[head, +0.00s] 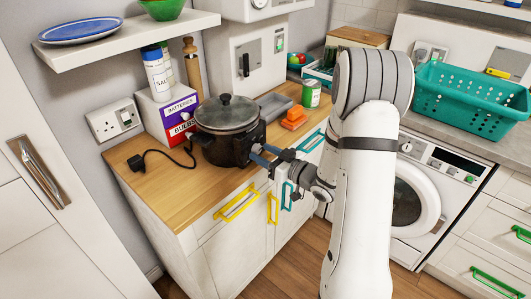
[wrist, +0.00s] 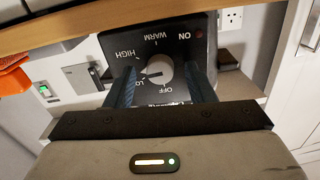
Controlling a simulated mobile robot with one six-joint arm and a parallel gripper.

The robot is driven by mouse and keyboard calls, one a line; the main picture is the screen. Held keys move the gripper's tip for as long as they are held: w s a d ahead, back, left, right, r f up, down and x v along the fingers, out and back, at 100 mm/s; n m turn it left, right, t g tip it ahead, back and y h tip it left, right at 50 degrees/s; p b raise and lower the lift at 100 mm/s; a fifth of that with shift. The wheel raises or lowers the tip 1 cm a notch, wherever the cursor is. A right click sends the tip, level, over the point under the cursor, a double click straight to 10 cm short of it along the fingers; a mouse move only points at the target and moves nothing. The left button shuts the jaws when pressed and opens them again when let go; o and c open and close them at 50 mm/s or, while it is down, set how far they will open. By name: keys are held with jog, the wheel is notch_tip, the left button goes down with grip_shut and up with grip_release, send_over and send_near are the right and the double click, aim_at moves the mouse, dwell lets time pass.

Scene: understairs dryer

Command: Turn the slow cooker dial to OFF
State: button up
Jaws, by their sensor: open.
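The slow cooker (head: 226,128) is black with a glass lid and stands on the wooden counter. Its control panel (wrist: 190,48) appears upside down in the wrist view, with HIGH, WARM, ON, OFF and a partly hidden LOW label. The round grey dial (wrist: 160,70) has a dark mark pointing left in the picture, near LOW. My gripper (head: 262,155) is at the cooker's front. In the wrist view my gripper (wrist: 162,86) is open, with one blue finger on each side of the dial and gaps between. Whether the fingertips touch the panel cannot be told.
An orange object (head: 293,118), a green can (head: 311,94) and a grey tray (head: 274,106) are on the counter to the right. A black plug and cord (head: 160,157) lie left. Battery and bulb boxes (head: 168,113) stand behind. A shelf (head: 125,45) hangs above.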

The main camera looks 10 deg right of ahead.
jog(key=c, duration=1)
jog(key=shift+o, duration=0.2)
jog(key=shift+f+b, duration=0.15)
jog(key=shift+b, duration=0.4)
jog(key=n+b, duration=0.1)
jog(key=b, duration=0.1)
jog(key=n+b, duration=0.1)
jog(key=b, duration=0.1)
jog(key=shift+w+f+n+b, duration=0.1)
jog(key=shift+f+n+b, duration=0.15)
jog(key=shift+n+b, duration=0.15)
jog(key=n+b, duration=0.5)
jog(key=b, duration=0.4)
jog(key=shift+n+y, duration=0.3)
jog(key=n+b, duration=0.3)
jog(key=b, duration=0.1)
jog(key=n+b, duration=0.2)
jog(key=b, duration=0.1)
jog(key=n+b, duration=0.3)
jog(key=b, duration=0.1)
jog(key=shift+d+r+n+y+b, duration=0.1)
jog(key=shift+r+n+y+b, duration=0.2)
jog(key=shift+r, duration=0.1)
